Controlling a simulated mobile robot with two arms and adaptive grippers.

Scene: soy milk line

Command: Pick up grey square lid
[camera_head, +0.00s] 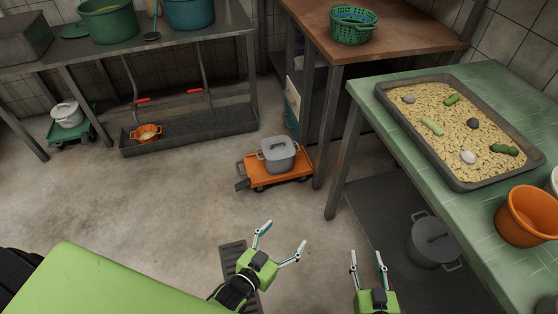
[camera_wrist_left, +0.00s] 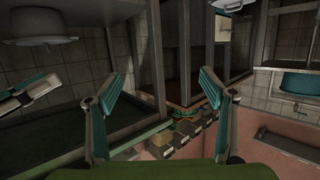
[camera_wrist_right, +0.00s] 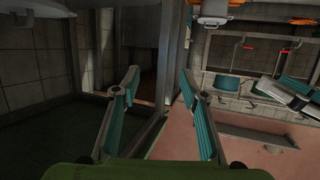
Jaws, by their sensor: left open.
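A grey pot (camera_head: 279,160) with a grey lid (camera_head: 278,146) on top stands on a small orange cart on the floor. The lid looks squarish with rounded corners. The pot also shows at the top of the right wrist view (camera_wrist_right: 214,8), cut off. My left gripper (camera_head: 284,237) is open and empty, in front of the cart and apart from the pot. My right gripper (camera_head: 366,256) has its fingers apart with nothing between them, further right and nearer to me. Neither gripper touches the lid.
A green tiled table (camera_head: 362,92) with a tray of beans (camera_head: 395,132) and an orange bucket (camera_head: 527,217) stands at the right. The orange cart (camera_head: 295,171) is beside a wooden table's leg. Floor left of the cart is clear.

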